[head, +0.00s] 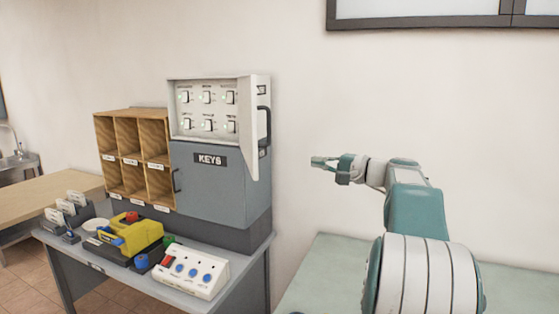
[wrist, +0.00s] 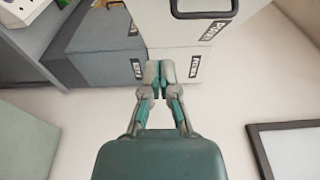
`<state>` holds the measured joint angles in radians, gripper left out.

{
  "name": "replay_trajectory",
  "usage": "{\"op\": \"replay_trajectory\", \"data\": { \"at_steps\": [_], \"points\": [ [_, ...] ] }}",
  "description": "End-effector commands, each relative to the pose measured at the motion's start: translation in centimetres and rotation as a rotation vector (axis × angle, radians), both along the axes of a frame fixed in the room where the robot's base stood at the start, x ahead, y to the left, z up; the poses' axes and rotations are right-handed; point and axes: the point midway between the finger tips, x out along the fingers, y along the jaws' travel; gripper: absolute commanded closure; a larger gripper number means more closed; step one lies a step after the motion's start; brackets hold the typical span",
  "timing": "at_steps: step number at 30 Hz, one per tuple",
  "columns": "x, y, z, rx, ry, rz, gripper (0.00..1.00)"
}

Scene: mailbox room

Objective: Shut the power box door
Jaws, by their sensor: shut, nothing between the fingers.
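The power box (head: 205,110) is on the wall above the grey KEYS cabinet, its panel of several switches exposed. Its white door (head: 251,125) stands open at the box's right side, swung out from the wall, with a black handle (head: 267,124) on its outer face. My gripper (head: 318,161) is shut and empty, to the right of the door and apart from it in the head view. In the wrist view, the shut fingertips (wrist: 160,70) show in front of pale, labelled surfaces, with the door's handle (wrist: 204,12) at the top. The exact gap to the door cannot be told.
The grey KEYS cabinet (head: 210,185) sits below the power box, beside wooden pigeonholes (head: 135,157). A desk (head: 115,272) below holds a yellow device (head: 135,236) and a white button panel (head: 190,269). A pale green surface (head: 330,275) lies at lower right.

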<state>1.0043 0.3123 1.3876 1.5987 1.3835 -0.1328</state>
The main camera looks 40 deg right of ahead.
Motion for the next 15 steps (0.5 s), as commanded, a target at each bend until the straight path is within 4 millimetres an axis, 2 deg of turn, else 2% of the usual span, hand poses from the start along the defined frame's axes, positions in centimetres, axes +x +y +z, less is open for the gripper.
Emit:
{"op": "replay_trajectory", "data": {
  "at_steps": [15],
  "points": [
    [8.5,3.6,-0.1,0.000,0.003,0.006,1.00]
  ]
}}
